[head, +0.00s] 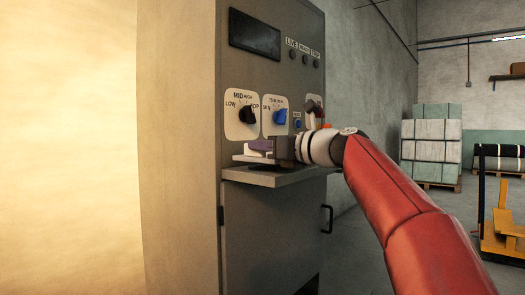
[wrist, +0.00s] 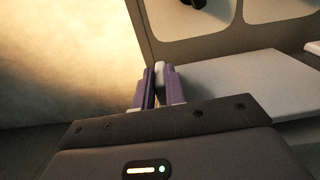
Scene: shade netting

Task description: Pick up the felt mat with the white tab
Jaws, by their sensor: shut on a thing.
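My gripper (head: 260,145) reaches in from the right to the small grey shelf (head: 272,179) on the front of a cabinet. Its purple fingers stand just above the shelf. In the wrist view the fingers (wrist: 160,72) are close together with a small white piece (wrist: 160,68) between them. It looks like the white tab, but most of it is hidden. The gripper is shut on it. In the head view a thin dark flat piece (head: 258,162) and pale edges show under the fingers. I cannot tell clearly which of these is the felt mat.
The cabinet panel (head: 270,75) behind the shelf carries a black knob (head: 248,115), a blue knob (head: 279,117) and a dark display (head: 254,37). A pale wall (head: 70,150) is close on the left. Stacked pale blocks (head: 431,145) and a yellow cart (head: 503,225) stand far right.

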